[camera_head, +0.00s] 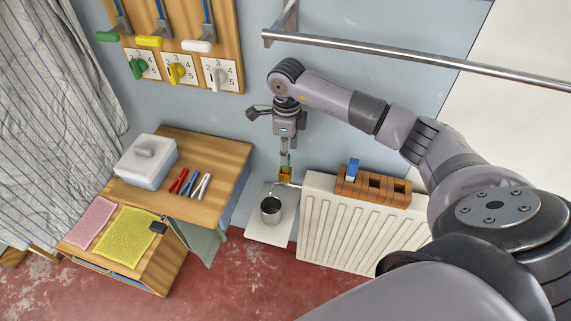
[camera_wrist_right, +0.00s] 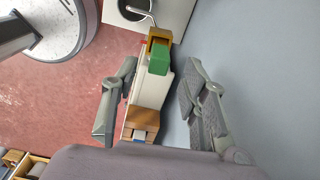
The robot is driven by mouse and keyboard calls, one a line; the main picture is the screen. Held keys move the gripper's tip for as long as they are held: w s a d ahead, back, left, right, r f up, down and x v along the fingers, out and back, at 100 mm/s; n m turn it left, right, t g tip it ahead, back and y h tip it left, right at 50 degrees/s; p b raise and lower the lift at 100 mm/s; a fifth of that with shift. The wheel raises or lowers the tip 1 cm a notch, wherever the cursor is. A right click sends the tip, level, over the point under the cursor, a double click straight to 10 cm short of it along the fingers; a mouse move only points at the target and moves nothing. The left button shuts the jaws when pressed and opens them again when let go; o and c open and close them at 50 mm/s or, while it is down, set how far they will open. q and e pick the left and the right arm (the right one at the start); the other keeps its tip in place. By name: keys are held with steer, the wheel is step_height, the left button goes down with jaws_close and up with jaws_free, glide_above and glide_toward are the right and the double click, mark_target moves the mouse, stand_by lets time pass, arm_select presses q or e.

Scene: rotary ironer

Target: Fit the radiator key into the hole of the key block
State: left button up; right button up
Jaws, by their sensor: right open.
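The radiator key, with a green handle and a brass-coloured lower part (camera_head: 285,174), stands upright at the left end of the radiator. In the right wrist view its green handle (camera_wrist_right: 159,62) shows ahead of the fingertips. The wooden key block (camera_head: 372,188) lies along the radiator's top, with dark square holes and a blue piece (camera_head: 352,168) standing at its left end. One end of the block (camera_wrist_right: 142,120) shows in the right wrist view. My right gripper (camera_head: 286,143) points down above the key. Its fingers (camera_wrist_right: 160,105) are open, apart and empty. My left gripper is out of view.
The white radiator (camera_head: 350,237) stands against the blue wall. A metal cup (camera_head: 271,209) sits on a white plate below the valve. A wooden table (camera_head: 222,160) with a white box and screwdriver-like tools is at left. A metal rail (camera_head: 420,60) crosses above my arm.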

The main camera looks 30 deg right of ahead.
mark_target(286, 167)
steer(key=shift+a+f, duration=0.1)
steer(key=shift+f, duration=1.65)
jaws_close()
